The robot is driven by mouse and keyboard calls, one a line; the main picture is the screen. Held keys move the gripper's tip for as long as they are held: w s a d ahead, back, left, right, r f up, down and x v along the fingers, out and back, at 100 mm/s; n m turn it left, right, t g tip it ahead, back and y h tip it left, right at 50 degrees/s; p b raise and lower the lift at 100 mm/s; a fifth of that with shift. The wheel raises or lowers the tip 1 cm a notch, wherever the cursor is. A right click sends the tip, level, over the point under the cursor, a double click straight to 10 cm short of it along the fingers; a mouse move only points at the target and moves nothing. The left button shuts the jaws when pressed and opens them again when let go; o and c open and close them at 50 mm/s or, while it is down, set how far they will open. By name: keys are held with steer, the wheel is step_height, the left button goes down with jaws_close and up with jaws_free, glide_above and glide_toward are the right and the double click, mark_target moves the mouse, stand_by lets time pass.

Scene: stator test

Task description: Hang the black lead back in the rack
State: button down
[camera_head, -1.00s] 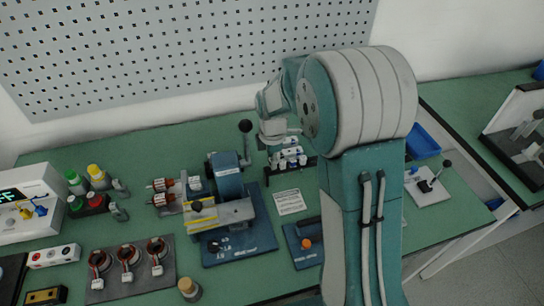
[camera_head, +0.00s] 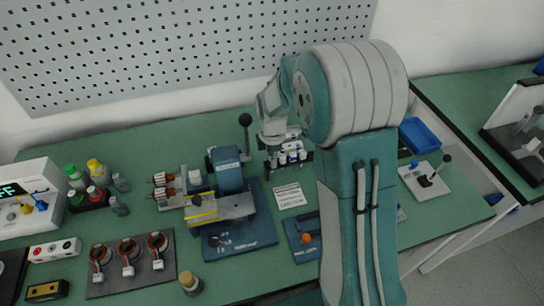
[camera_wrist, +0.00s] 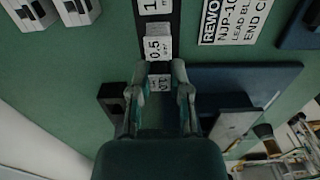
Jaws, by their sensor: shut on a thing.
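My gripper (camera_wrist: 158,85) is in the wrist view, with its two fingers either side of a small white labelled piece (camera_wrist: 160,83). The fingers hide most of that piece. It lines up with other white labelled blocks, one marked 0.5 (camera_wrist: 158,48), along a dark strip. In the head view my arm hides the fingertips, and the wrist (camera_head: 271,125) is beside a small dark rack (camera_head: 274,163) holding several white labelled pieces. I cannot make out a black lead in either view.
A blue machine (camera_head: 229,172) with an upright black-knobbed lever stands left of my wrist. A printed card (camera_head: 289,196) and a dark blue plate (camera_head: 296,231) lie in front of the rack. A meter (camera_head: 30,200) is at the far left. The green bench behind the machine is clear.

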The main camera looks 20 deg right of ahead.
steer(key=c, duration=0.5)
jaws_free()
step_height(320, 180, up, 12)
stand_by(0.8)
